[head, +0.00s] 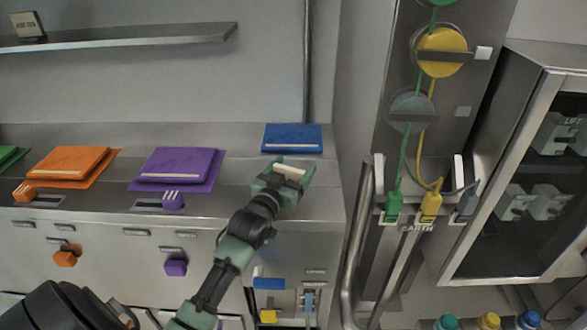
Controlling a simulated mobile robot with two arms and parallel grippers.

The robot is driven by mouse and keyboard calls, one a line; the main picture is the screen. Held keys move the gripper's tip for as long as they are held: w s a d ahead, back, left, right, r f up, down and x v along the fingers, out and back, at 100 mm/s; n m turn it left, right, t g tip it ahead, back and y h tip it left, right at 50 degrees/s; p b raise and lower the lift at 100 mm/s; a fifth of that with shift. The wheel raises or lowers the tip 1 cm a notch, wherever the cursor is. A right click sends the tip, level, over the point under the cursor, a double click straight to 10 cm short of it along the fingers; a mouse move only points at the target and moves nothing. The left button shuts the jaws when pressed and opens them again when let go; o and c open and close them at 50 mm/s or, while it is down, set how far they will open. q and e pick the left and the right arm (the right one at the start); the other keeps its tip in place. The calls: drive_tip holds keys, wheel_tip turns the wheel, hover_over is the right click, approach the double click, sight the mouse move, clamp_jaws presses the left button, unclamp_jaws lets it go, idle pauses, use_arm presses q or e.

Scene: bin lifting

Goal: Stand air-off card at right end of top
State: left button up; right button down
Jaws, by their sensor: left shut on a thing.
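My left gripper (287,178) is over the right end of the metal cabinet top (235,190), just in front of a blue pad. It is shut on a small cream-coloured piece (290,170), which looks like the card; its face and any lettering cannot be read. The fingers partly hide the piece, and I cannot tell whether it touches the top. My right gripper is not in view.
Purple (180,164), orange (70,161) and blue (292,138) pads lie on the top. A lettered card (27,25) stands on the wall shelf (130,38). To the right are a panel with yellow and green cables (430,205) and a glass-fronted cabinet (530,175).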

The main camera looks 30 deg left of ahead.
use_arm(q)
drive_tip(key=shift+f, duration=0.15)
drive_tip(key=o, duration=1.4)
drive_tip(key=s, duration=0.3)
drive_tip(key=s+d, duration=0.1)
drive_tip(key=s, duration=0.3)
drive_tip(key=s+b, duration=0.1)
drive_tip(key=s, duration=0.2)
drive_tip(key=shift+s+d, duration=0.35)
drive_tip(key=shift+s, duration=0.6)
drive_tip(key=shift+d, duration=0.1)
